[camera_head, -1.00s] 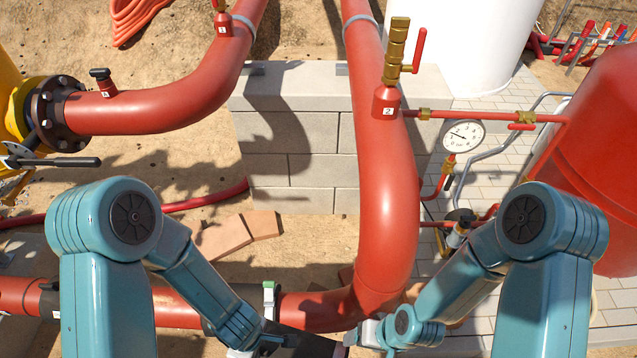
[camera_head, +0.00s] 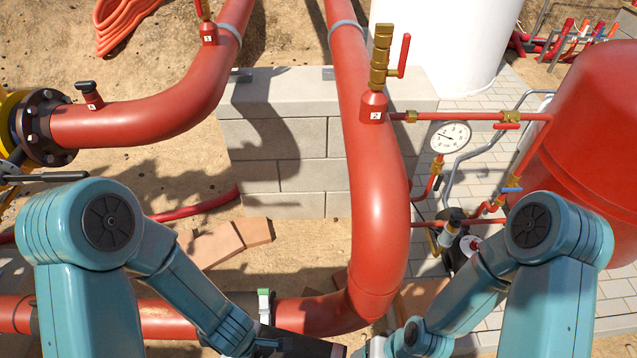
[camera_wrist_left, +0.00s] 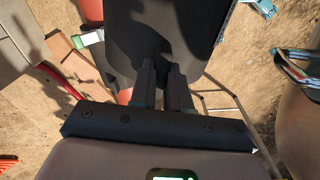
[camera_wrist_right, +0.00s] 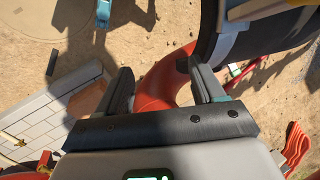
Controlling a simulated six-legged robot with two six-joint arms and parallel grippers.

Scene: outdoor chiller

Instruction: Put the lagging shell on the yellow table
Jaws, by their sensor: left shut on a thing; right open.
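The dark grey, curved lagging shell (camera_wrist_left: 165,35) fills the upper middle of the left wrist view. My left gripper (camera_wrist_left: 162,80) is shut on its near edge. In the right wrist view the shell (camera_wrist_right: 270,40) lies at the upper right. My right gripper (camera_wrist_right: 160,75) is open, with nothing between its fingers; its right finger appears close to the shell, but contact is unclear. I cannot make out the yellow table in any view.
A thick red pipe (camera_head: 377,200) bends down in front of me before a block wall (camera_head: 285,150). A lower red pipe (camera_head: 170,318) runs along the bottom left. A pressure gauge (camera_head: 450,137) and red tank (camera_head: 590,150) stand right. Sandy ground lies left of the wall.

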